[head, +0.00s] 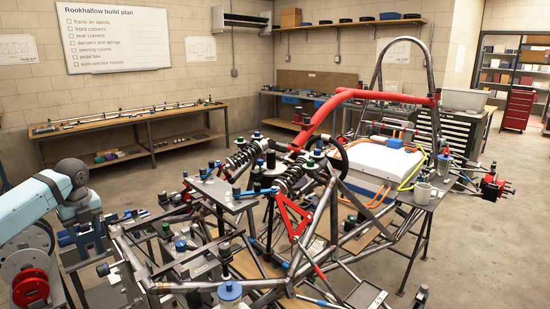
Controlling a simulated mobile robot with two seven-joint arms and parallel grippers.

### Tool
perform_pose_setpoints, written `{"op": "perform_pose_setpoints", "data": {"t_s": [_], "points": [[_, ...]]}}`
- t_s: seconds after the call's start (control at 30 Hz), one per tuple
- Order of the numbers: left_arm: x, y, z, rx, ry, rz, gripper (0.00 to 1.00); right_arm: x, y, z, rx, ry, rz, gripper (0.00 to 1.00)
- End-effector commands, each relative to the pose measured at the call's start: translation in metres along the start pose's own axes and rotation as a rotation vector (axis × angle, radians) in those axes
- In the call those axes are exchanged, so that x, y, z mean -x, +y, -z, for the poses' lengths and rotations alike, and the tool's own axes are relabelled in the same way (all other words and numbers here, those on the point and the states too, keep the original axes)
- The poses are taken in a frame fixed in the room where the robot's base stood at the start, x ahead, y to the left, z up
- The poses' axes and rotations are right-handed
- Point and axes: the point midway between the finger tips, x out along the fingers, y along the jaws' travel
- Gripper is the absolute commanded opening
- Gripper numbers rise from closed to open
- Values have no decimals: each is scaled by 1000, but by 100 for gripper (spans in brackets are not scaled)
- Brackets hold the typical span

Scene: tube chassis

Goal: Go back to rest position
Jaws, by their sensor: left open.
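My left arm comes in from the left edge, light blue with dark grey joints. My left gripper (92,243) hangs below its wrist, pointing down, and is open. It is small and partly lost against the clutter; I see nothing held between its fingers. It is to the left of the tube chassis (345,265), apart from its main frame as far as I can tell. My right gripper is not in view.
The chassis, with a red padded bar (330,112) and a white battery box (375,162), fills the middle and right. A red reel (30,286) is at lower left. A long bench (135,118) stands by the back wall. Floor between bench and chassis is clear.

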Motion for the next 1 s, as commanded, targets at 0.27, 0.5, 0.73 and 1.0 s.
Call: {"op": "perform_pose_setpoints", "data": {"t_s": [0.27,0.5,0.73,1.0], "points": [[-106,11,38,242,-103,80,51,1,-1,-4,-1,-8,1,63],[-192,39,89,489,-169,239,51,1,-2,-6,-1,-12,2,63],[-250,79,150,698,-146,422,51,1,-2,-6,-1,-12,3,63],[-281,135,232,907,4,627,51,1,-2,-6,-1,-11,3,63]]}}
